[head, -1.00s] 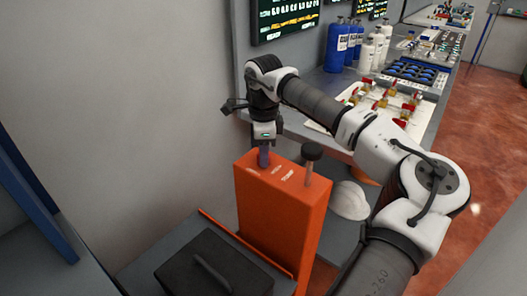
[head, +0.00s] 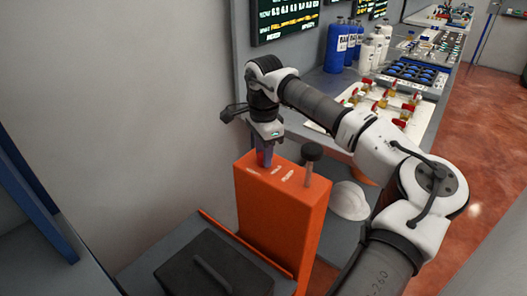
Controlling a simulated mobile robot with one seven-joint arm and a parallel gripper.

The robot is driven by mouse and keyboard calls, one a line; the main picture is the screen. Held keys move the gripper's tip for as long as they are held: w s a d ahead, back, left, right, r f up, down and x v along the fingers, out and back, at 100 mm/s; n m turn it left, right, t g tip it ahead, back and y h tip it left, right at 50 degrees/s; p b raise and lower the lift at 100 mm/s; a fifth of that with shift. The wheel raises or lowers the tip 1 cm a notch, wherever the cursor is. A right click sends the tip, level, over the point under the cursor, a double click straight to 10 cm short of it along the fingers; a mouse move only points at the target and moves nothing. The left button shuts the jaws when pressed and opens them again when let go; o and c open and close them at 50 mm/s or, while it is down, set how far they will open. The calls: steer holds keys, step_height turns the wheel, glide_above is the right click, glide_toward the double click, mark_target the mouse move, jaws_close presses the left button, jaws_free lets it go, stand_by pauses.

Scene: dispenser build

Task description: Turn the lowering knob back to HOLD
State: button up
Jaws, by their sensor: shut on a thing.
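A black round knob on a post (head: 311,152) rises from the box top right of my gripper. A dark case with a handle (head: 212,268) lies in front. Benches with bottles (head: 340,45) and valves are behind.

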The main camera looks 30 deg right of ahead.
steer(key=o, duration=1)
steer(key=shift+r, duration=0.1)
step_height(320, 180, up, 14)
steer(key=shift+f+b, duration=0.15)
steer(key=shift+b, duration=0.6)
steer(key=shift+s+f, duration=0.1)
